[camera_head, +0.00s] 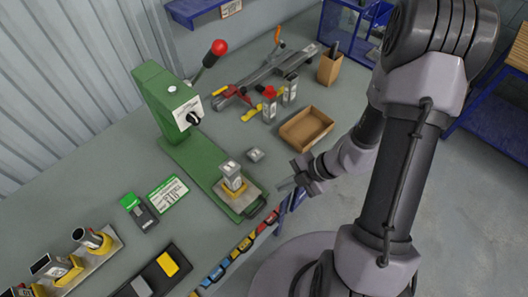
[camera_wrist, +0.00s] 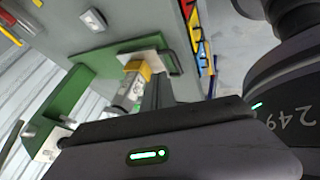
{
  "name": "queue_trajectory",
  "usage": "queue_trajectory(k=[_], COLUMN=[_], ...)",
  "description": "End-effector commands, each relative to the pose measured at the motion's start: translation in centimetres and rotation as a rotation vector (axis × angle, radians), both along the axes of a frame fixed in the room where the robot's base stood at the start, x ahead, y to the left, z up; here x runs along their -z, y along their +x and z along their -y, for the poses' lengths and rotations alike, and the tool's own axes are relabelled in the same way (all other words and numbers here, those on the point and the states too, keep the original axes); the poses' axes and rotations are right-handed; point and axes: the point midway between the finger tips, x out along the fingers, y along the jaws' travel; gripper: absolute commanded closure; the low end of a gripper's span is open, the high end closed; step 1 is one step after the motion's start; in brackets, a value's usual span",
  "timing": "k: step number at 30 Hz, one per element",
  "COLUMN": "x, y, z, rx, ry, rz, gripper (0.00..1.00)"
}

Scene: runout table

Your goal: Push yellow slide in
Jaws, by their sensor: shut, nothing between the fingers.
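The yellow slide (camera_head: 233,192) is a yellow holder on a pale plate at the front end of a green press (camera_head: 185,142). A grey metal block (camera_head: 232,174) stands upright in the holder. A dark handle (camera_head: 256,208) is at the plate's front end. The slide sticks out in front of the press head. In the wrist view the yellow holder (camera_wrist: 139,69) and pale plate (camera_wrist: 156,58) show beyond my fingers. My gripper (camera_head: 286,185) is shut and empty, right of the slide near the table's front edge, apparently apart from it. My fingertips are partly hidden in the wrist view.
A small grey block (camera_head: 255,155) lies beside the press. A cardboard tray (camera_head: 306,128) stands to the right. A green-and-white card (camera_head: 167,193) and a green-topped device (camera_head: 138,210) lie left. Coloured labels (camera_head: 238,250) line the front edge. The press lever has a red knob (camera_head: 219,47).

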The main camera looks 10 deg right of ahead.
Motion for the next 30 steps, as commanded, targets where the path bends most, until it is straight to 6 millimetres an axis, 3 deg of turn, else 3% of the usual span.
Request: queue_trajectory(k=[14, 21, 30], x=[8.4, 8.1, 8.0], y=[1.6, 4.4, 5.1], z=[-5.6, -7.5, -7.9], rx=[-0.007, -0.007, -0.005], ry=[0.001, -0.001, -0.001], rz=[-0.002, 0.002, 0.002], gripper=[1.00, 1.00, 1.00])
